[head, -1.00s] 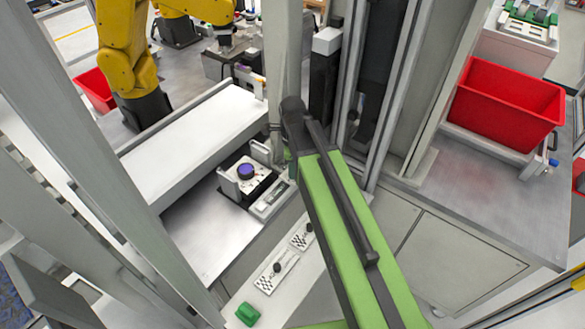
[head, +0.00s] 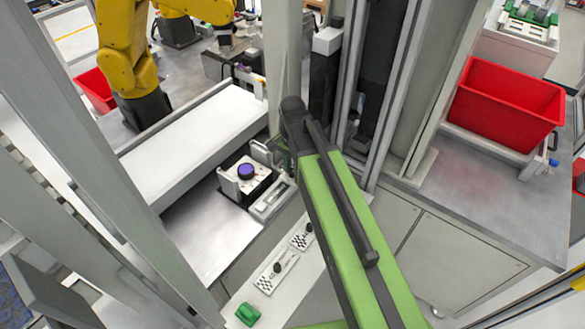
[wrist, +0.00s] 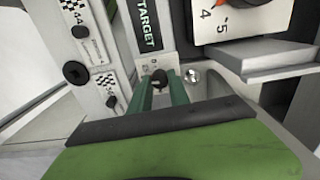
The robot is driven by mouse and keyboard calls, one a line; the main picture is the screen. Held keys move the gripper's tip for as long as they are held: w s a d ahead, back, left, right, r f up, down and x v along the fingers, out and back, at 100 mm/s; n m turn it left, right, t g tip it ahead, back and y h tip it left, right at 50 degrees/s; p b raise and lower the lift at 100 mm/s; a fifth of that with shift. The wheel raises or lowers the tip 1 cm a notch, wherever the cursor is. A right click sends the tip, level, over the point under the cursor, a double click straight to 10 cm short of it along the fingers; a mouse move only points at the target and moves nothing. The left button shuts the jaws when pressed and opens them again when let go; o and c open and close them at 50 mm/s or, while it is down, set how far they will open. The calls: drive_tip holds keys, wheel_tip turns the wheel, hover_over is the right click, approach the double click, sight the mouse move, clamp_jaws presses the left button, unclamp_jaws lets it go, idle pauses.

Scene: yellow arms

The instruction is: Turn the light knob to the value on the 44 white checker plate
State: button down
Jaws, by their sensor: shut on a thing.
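My gripper (wrist: 160,92) has its green fingers closed on a small black knob (wrist: 160,75), on the pale panel just below a black TARGET label (wrist: 145,24). The white checker plate marked 44 (wrist: 93,48) is at the upper left of the wrist view, with its own black knob. A second checker plate (wrist: 103,79) is beside it; its number is too small to read surely. A white dial face (wrist: 228,21) with 4 and 5 is at upper right. In the head view, a purple-topped knob (head: 245,171) sits on that unit. My arm hides the fingertips there.
The two checker plates lie on a pale ledge (head: 240,291) near a green block (head: 247,314). A grey shelf edge (wrist: 265,60) juts out close to the right of my fingers. Upright frame posts stand around the arm. A red bin (head: 505,105) is at right.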

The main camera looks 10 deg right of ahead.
drive_tip(key=n, duration=0.4)
drive_tip(key=shift+n, duration=0.3)
drive_tip(key=n, duration=0.4)
drive_tip(key=shift+n, duration=0.3)
drive_tip(key=n, duration=0.4)
drive_tip(key=shift+s, duration=0.1)
drive_tip(key=shift+n, duration=2.3)
drive_tip(key=c, duration=1.2)
unclamp_jaws()
drive_tip(key=shift+c, duration=0.2)
